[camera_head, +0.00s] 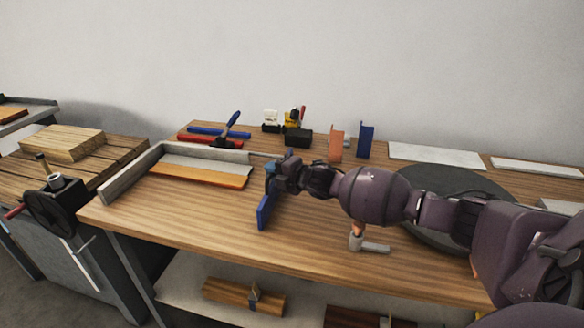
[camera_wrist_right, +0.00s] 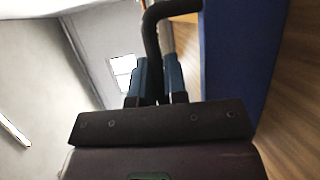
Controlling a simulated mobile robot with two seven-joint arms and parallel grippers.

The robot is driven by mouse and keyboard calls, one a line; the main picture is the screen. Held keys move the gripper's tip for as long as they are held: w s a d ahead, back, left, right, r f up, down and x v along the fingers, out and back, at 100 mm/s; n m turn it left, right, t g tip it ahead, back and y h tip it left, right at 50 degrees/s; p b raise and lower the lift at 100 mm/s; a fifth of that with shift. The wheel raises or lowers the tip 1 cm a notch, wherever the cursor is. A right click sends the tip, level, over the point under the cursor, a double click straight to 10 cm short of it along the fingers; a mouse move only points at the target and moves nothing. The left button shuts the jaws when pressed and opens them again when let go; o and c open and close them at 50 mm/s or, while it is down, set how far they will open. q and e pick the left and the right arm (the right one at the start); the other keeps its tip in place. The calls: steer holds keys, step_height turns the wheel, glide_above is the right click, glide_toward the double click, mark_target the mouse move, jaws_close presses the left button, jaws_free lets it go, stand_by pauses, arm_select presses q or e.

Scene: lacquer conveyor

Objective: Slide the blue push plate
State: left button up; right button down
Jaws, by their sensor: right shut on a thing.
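The blue push plate (camera_head: 263,212) stands upright on the wooden bench, left of my right gripper in the head view. My right gripper and wrist hide much of its middle. In the wrist view the plate (camera_wrist_right: 240,55) fills a tall strip right of the fingers. My right gripper (camera_head: 272,170) is at the plate. In the wrist view its two blue-grey fingers (camera_wrist_right: 157,80) are shut on a black bent handle (camera_wrist_right: 152,40) beside the plate. My left gripper is in neither view.
An orange-edged board (camera_head: 200,177) lies left of the plate, inside a grey raised edge (camera_head: 128,177). Clamps (camera_head: 217,133) and small blocks stand behind. A dark round disc (camera_head: 440,181) lies right, under my arm.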

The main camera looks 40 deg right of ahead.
steer(key=w+a+b, duration=0.2)
steer(key=w+a, duration=0.6)
steer(key=w, duration=0.1)
steer(key=shift+w, duration=0.25)
steer(key=shift+a, duration=0.1)
steer(key=c, duration=1.2)
jaws_free()
steer(key=p+v, duration=0.2)
steer(key=v, duration=0.9)
steer(key=shift+w, duration=0.1)
